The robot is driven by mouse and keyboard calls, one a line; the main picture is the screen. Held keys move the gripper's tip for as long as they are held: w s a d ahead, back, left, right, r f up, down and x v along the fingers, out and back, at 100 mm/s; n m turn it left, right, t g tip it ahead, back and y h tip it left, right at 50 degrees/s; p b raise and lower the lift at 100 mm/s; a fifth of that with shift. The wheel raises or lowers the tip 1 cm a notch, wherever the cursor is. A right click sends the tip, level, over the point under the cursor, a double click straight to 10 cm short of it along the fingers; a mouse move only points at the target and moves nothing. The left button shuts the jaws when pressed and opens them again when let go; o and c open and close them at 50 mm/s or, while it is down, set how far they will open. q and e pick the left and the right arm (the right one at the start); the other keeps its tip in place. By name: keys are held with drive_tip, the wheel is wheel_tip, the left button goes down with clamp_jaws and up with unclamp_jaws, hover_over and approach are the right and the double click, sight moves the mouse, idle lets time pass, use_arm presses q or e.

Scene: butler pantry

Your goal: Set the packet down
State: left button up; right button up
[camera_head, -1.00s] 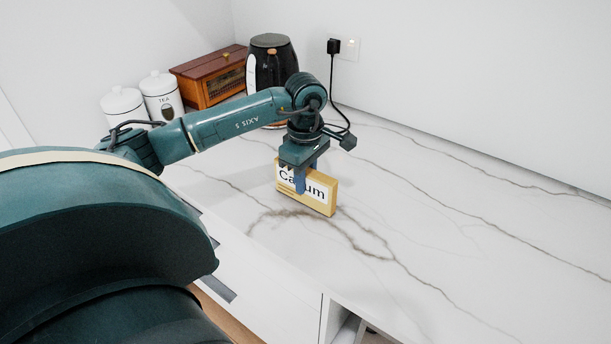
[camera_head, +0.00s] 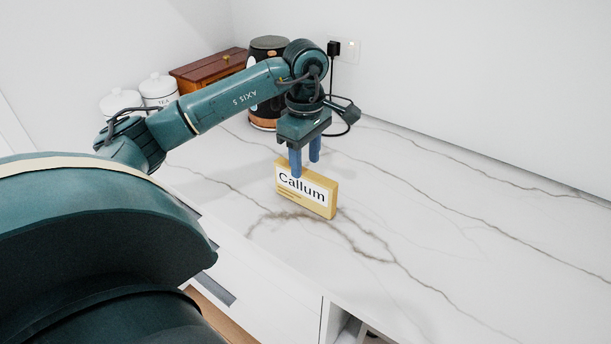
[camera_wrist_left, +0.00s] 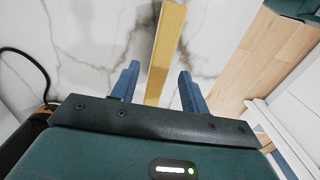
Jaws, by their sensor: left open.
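The packet (camera_head: 305,192) is a yellow box with a white label reading "Callum". It stands upright on its long edge on the marble counter (camera_head: 440,240). My left gripper (camera_head: 305,168) is open just above the packet, its blue fingers pointing down, with the fingertips near the packet's top edge. In the left wrist view the packet's narrow yellow top (camera_wrist_left: 164,55) lies between the two spread fingers (camera_wrist_left: 158,88), with a gap on each side. My right gripper is not in view.
At the back left stand two white canisters (camera_head: 158,90), a wooden box (camera_head: 208,73) and a black kettle (camera_head: 268,50) partly hidden by my arm. A black plug (camera_head: 333,48) sits in the wall socket. The counter right of the packet is clear.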

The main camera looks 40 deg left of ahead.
use_arm(q)
wheel_tip(320, 180, up, 6)
drive_tip(key=shift+r, duration=0.2)
idle(0.5)
